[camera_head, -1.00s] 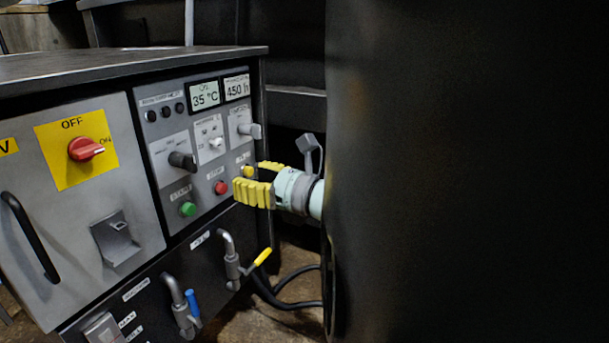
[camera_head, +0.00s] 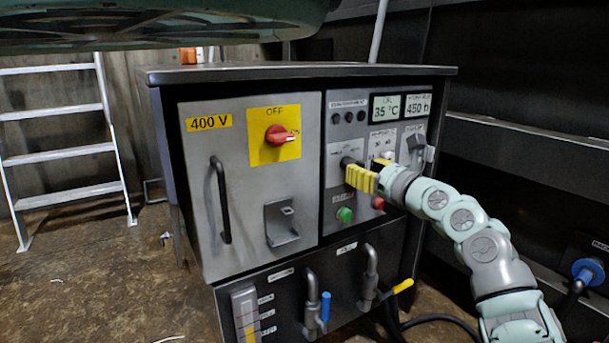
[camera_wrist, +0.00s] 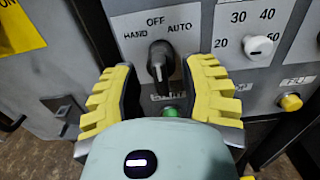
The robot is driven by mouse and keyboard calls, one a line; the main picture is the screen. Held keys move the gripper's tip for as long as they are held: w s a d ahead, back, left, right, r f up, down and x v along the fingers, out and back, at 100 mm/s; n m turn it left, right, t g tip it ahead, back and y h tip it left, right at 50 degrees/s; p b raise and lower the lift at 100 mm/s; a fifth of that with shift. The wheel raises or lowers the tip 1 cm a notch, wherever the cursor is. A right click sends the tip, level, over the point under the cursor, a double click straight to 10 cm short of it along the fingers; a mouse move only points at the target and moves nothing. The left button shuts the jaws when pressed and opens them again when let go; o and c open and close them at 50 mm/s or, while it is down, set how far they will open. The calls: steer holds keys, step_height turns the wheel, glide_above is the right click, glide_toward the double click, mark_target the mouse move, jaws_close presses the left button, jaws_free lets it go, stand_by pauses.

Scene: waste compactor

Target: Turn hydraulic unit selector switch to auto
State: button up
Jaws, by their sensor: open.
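The hydraulic unit selector switch is a black knob (camera_wrist: 160,60) on a white plate (camera_wrist: 200,20) marked HAND, OFF and AUTO in the wrist view. The knob stands roughly upright, nearest in line with OFF. In the head view the knob (camera_head: 347,163) shows just left of my yellow fingers. My gripper (camera_wrist: 160,80) is open, with one finger left and one right of the knob; I see gaps between the fingers and the knob. In the head view my gripper (camera_head: 371,171) is in front of the control panel, partly hiding the labels there.
A green button (camera_head: 345,214) and a red button (camera_head: 378,203) sit below. A white dial (camera_wrist: 258,46) and a yellow button (camera_wrist: 290,102) lie to the right. A red OFF/ON switch (camera_head: 278,135) is on the left door. Pipes with a yellow-handled valve (camera_head: 402,286) stand below.

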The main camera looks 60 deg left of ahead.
steer(key=shift+a, duration=0.75)
steer(key=shift+d, duration=0.1)
jaws_close()
